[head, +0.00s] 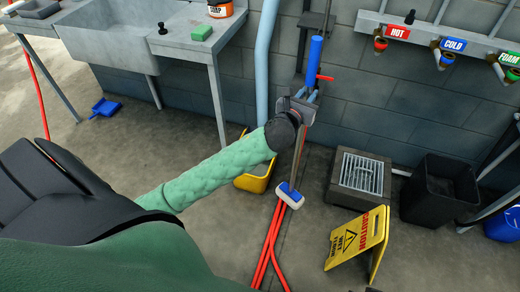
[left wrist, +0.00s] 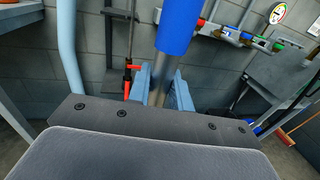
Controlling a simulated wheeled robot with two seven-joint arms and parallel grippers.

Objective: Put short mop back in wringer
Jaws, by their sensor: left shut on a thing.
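My left gripper (head: 304,101) is shut on the short mop's pole, just below its blue grip (head: 315,62). The left wrist view shows the grey pole between the light-blue fingers (left wrist: 162,88), with the blue grip (left wrist: 180,26) above. The mop hangs roughly upright, slightly tilted; its blue and white head (head: 290,195) is low, and I cannot tell whether it touches the floor. A yellow bucket (head: 256,183), which may be the wringer, stands left of the mop head, apart from it in the picture. My left forearm hides much of it. My right gripper is not in view.
Red hoses (head: 269,245) run along the floor below the mop head. A grated drain box (head: 361,174), a yellow caution sign (head: 358,240) and a black bin (head: 437,194) stand to the right. A sink table (head: 190,42) is at upper left.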

